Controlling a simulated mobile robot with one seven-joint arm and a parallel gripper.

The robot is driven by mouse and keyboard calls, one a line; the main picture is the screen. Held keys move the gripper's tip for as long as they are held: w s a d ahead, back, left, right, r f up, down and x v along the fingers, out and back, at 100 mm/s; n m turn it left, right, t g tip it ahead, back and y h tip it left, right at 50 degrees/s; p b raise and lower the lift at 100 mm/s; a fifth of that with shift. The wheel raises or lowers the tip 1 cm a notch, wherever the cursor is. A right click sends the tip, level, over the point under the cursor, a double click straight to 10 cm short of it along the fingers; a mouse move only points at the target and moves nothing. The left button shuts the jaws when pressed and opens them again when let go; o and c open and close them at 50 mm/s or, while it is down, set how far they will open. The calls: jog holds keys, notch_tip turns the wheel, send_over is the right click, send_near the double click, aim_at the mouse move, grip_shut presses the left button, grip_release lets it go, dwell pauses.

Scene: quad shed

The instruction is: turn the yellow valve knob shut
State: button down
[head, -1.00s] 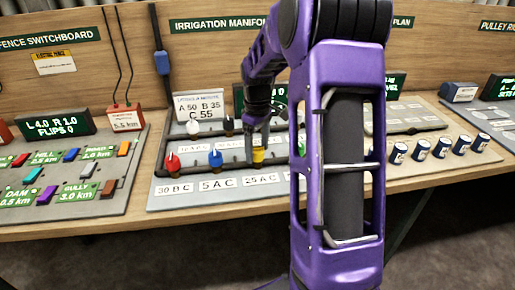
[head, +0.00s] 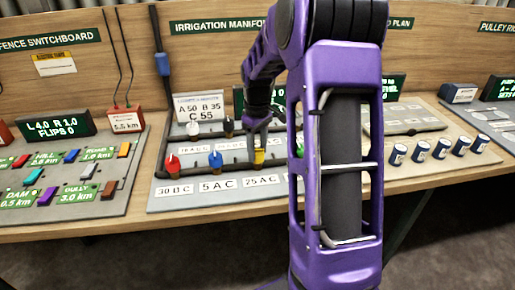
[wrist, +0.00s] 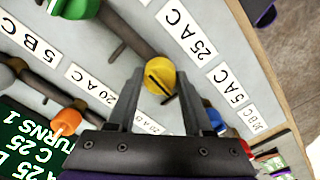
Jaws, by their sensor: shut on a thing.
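The yellow valve knob (head: 259,156) stands on the front pipe of the irrigation manifold board (head: 165,196). In the wrist view the round yellow knob (wrist: 161,77) has a dark bar slanting across its top. My gripper (wrist: 160,72) has one finger on each side of the knob and is shut on it. In the head view my gripper (head: 259,142) reaches down onto the knob from above. Its fingers partly cover the knob there.
Red (head: 172,162) and blue (head: 215,160) knobs stand left of the yellow one on the same pipe. White (head: 193,128) and black (head: 228,126) knobs stand behind. In the wrist view, green (wrist: 80,8) and orange (wrist: 65,123) knobs show. My arm hides the board's right part.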

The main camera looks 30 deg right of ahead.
jog(key=m+p, duration=0.1)
jog(key=m, duration=0.3)
jog(key=shift+r, duration=0.1)
jog(key=m+p, duration=0.1)
jog(key=m, duration=0.3)
jog(key=shift+m+p, duration=0.3)
jog(key=m+p, duration=0.1)
jog(key=m, duration=0.3)
jog(key=shift+m+p, duration=0.8)
jog(key=shift+m, duration=1.3)
jog(key=shift+c, duration=1.5)
grip_release()
